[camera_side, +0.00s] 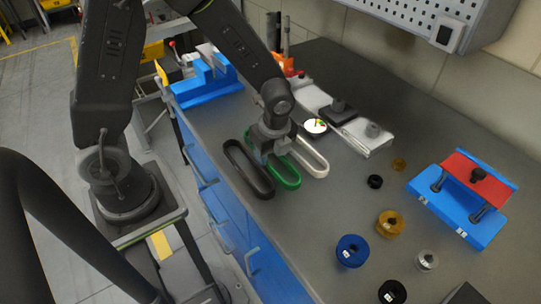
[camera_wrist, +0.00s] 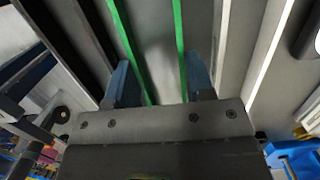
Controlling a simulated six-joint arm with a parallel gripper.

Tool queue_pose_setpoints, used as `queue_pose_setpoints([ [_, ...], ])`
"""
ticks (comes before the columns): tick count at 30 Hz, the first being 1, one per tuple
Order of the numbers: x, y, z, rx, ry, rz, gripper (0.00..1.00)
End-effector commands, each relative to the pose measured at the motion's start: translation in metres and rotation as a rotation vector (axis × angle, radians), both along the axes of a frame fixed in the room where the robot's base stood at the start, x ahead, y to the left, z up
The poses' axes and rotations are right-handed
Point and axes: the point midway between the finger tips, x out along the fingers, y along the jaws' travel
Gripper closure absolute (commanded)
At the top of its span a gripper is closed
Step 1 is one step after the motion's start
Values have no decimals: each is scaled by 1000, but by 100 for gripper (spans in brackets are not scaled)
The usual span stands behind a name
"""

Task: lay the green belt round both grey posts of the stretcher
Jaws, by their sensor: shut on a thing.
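The green belt (camera_side: 289,178) is a long narrow loop lying on the bench between two other belts. My gripper (camera_side: 269,153) is down over its far-left part and shut on it. In the wrist view my gripper's blue fingers (camera_wrist: 161,82) stand outside the two green sides of the belt (camera_wrist: 180,35). The part of the belt under the gripper is hidden in the side view. The stretcher (camera_side: 357,134) is a pale rail behind and to the right, with two grey posts, one (camera_side: 339,104) on a dark block and one (camera_side: 373,130) near its right end. No belt shows round the posts.
A black belt (camera_side: 238,160) lies close on the left and a white belt (camera_side: 318,160) close on the right. A round white dial (camera_side: 315,126) is near the stretcher. A blue fixture with a red plate (camera_side: 478,179) and several spools, including a blue one (camera_side: 352,251), stand right.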

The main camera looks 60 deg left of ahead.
Motion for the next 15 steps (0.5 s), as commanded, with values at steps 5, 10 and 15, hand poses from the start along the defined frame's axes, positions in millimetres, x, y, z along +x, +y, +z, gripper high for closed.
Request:
queue_pose_setpoints([
  [5, 0, 0, 0, 0, -1, 0, 76],
  [10, 1, 0, 6, 0, -3, 1, 76],
  [15, 1, 0, 26, -1, -6, 0, 76],
])
